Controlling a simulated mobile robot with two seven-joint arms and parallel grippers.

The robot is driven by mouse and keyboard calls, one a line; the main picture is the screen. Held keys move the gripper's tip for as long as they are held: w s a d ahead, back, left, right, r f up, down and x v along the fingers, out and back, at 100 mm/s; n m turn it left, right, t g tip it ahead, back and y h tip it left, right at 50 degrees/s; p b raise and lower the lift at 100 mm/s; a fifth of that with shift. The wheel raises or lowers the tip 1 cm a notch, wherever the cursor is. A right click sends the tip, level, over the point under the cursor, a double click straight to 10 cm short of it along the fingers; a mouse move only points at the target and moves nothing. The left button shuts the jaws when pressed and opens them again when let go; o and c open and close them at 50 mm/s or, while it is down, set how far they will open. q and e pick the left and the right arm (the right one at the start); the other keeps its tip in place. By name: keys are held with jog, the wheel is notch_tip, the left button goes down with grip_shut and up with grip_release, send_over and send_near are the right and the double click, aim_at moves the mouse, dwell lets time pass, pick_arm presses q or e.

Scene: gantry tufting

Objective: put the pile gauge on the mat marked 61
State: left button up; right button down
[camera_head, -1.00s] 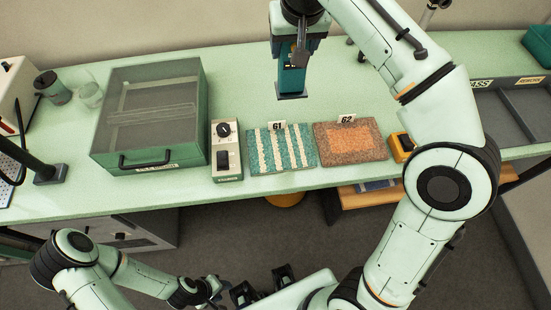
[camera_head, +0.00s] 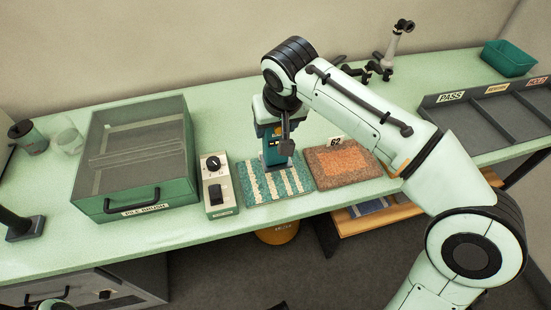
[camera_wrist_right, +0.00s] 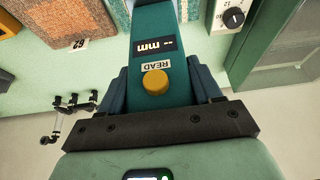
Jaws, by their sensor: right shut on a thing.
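The pile gauge (camera_head: 274,153) is a teal upright device with a dark foot. In the right wrist view it (camera_wrist_right: 154,22) shows a small "mm" display and a yellow button under the word READ. My right gripper (camera_head: 271,129) is shut on the gauge's upper part. The striped teal and cream mat (camera_head: 256,190) lies below the gauge, whose foot overlaps the mat's back part in the head view. I cannot tell whether the foot touches it. The gauge and arm hide the mat's number tag.
The orange-brown mat marked 62 (camera_head: 344,164) lies close to the right. A grey control box (camera_head: 218,188) with a knob stands close to the left, beside a green lidded box (camera_head: 137,160). Sorting trays (camera_head: 487,123) are far right.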

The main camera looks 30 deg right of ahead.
aim_at(275, 153)
notch_tip(275, 153, down, 9)
jog(key=shift+w+b, duration=0.1)
jog(key=shift+b, duration=0.75)
jog(key=shift+f, duration=0.1)
jog(key=c, duration=0.6)
grip_release()
jog(key=shift+f, duration=0.15)
jog(key=o, duration=0.4)
jog(key=shift+r, duration=0.55)
jog(key=p+v, duration=0.2)
jog(key=v, duration=0.9)
jog(key=shift+s, duration=0.35)
jog(key=shift+a, duration=0.1)
